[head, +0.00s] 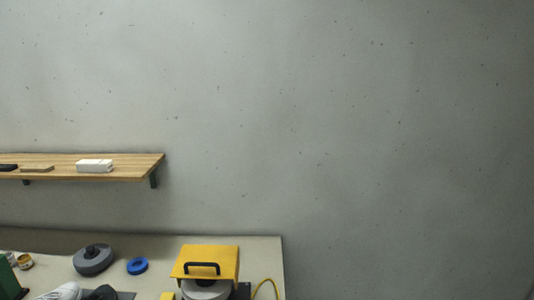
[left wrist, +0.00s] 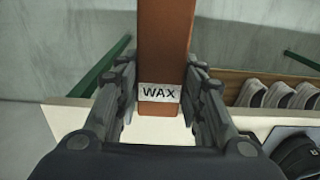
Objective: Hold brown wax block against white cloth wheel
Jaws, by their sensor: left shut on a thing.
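The brown wax block (left wrist: 163,40) with a white "WAX" label stands lengthwise between the fingers of my left gripper (left wrist: 160,72) in the left wrist view. The fingers are shut on it from both sides, and its far end runs out of the top of the picture. In the head view, a machine with a yellow hood (head: 210,258) and black handle stands at the bottom edge. A pale round part (head: 205,291) shows under the hood, cut off by the frame; I cannot tell if it is the white cloth wheel. Neither gripper shows in the head view.
A wooden shelf (head: 120,167) on the wall holds a white box (head: 94,166). On the bench (head: 262,247) are a grey round tool (head: 92,261), a blue ring (head: 137,266) and shoes (head: 66,292). The left wrist view shows more shoes (left wrist: 280,95) in a row and green bars (left wrist: 98,68).

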